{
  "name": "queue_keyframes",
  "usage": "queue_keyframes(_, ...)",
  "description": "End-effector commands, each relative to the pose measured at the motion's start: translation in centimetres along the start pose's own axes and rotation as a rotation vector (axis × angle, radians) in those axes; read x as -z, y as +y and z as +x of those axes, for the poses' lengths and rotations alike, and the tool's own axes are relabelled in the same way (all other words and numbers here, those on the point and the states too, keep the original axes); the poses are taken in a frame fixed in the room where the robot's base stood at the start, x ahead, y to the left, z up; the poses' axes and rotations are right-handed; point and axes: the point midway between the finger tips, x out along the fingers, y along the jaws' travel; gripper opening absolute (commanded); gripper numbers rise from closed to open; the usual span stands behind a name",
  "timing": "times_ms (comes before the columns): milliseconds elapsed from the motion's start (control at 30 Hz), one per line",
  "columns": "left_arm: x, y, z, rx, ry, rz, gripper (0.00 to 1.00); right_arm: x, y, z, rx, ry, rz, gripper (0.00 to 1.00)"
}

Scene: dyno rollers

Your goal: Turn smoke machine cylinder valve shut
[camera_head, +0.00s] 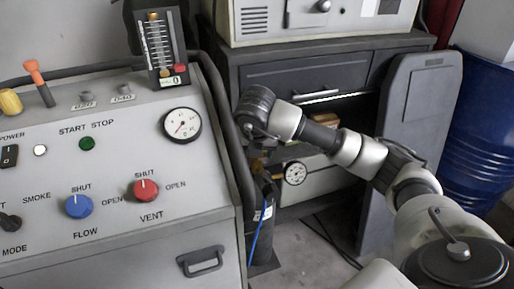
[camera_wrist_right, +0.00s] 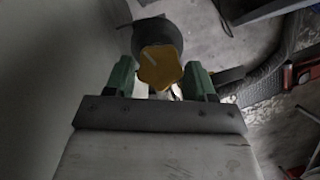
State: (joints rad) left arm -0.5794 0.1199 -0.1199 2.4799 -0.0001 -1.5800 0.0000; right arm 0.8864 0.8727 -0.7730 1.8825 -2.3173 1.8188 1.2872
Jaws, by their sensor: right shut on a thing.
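A yellow lobed valve knob (camera_wrist_right: 160,68) shows in the right wrist view, with a pale line on its face. My right gripper (camera_wrist_right: 160,75) has its two green fingers on either side of the knob and is shut on it. A dark rounded body (camera_wrist_right: 158,35) shows just beyond the knob. In the head view my right arm reaches in from the lower right to the gap beside the smoke machine console (camera_head: 125,215). There the gripper and knob are mostly hidden. My left gripper is not in view.
The console carries a blue FLOW knob (camera_head: 78,206), a red VENT knob (camera_head: 146,190) and a dial gauge (camera_head: 181,125). A smaller gauge (camera_head: 295,173) sits below my right arm. A dark cabinet (camera_head: 300,75) stands behind it, and a blue drum (camera_head: 485,140) at right.

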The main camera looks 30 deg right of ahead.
Motion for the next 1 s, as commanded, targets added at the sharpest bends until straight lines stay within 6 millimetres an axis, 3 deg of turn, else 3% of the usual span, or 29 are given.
queue_keyframes(200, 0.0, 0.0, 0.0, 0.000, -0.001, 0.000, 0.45, 0.0, 0.0, 0.0, -0.001, -0.001, 0.000, 0.31)
queue_keyframes(233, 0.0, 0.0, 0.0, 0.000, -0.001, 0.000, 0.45, 0.0, 0.0, 0.0, -0.001, -0.001, 0.000, 0.58)
queue_keyframes(400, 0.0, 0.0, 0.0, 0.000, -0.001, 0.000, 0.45, 0.0, 0.0, 0.0, -0.001, 0.000, -0.001, 0.80)
queue_keyframes(733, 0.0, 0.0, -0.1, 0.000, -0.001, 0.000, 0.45, -0.2, 0.0, -0.5, -0.001, -0.001, -0.001, 0.80)
queue_keyframes(867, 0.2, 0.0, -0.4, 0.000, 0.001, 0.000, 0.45, -1.0, 0.1, -2.2, -0.004, -0.004, 0.000, 0.80)
queue_keyframes(967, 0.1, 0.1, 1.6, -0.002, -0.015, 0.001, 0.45, -1.9, 0.1, -4.3, -0.005, -0.004, 0.000, 0.80)
queue_keyframes(1000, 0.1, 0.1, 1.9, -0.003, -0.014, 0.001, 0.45, -1.6, -1.1, -4.6, 0.001, -0.003, 0.000, 0.80)
